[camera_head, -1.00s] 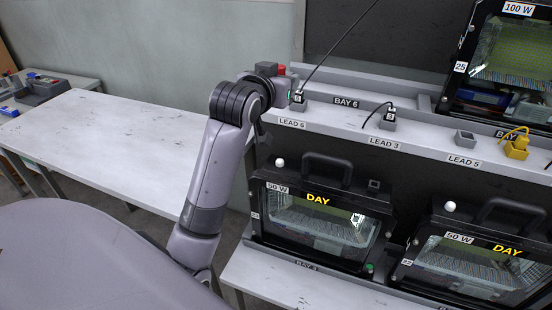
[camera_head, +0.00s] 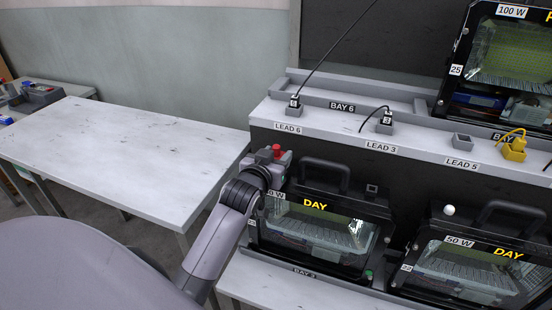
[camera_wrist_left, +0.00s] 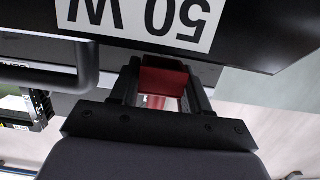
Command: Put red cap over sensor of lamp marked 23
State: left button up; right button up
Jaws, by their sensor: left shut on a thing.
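My left gripper (camera_head: 275,160) is shut on the red cap (camera_head: 277,149) at the top left corner of the left 50 W lamp (camera_head: 325,204). The wrist view shows the red cap (camera_wrist_left: 164,78) between the two fingers, beside the lamp's upside-down 50 W label (camera_wrist_left: 150,18). The white ball sensor of this lamp is hidden behind the gripper and cap. I cannot tell whether the cap sits on it or above it. The lamp's small number tag is too small to read. My right gripper is not in view.
A second 50 W lamp (camera_head: 470,262) with a white ball sensor (camera_head: 449,210) stands to the right. The lamp's handle (camera_head: 325,172) rises close to my gripper. The shelf above holds plugs and a lamp marked 25 (camera_head: 500,60). The left table (camera_head: 110,150) is clear.

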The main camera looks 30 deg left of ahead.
pick_arm(q)
jog(key=shift+f, duration=0.2)
jog(key=shift+f, duration=0.6)
jog(key=o, duration=1.1)
jog(key=shift+o, duration=0.2)
jog(key=shift+r, duration=0.3)
jog(key=r+v, duration=0.1)
jog(key=v, duration=1.1)
jog(key=s+d+f+m+g+h, duration=0.1)
jog(key=s+d+f+h, duration=0.1)
jog(key=s+f, duration=0.3)
jog(key=s+d+f+m+g+h, duration=0.2)
jog(key=s+d+f, duration=0.2)
jog(key=f, duration=0.7)
jog(key=s+d+f+m+g+h, duration=0.2)
jog(key=s+d+f, duration=0.3)
jog(key=f, duration=0.3)
jog(key=shift+s+d, duration=0.25)
jog(key=shift+s, duration=0.15)
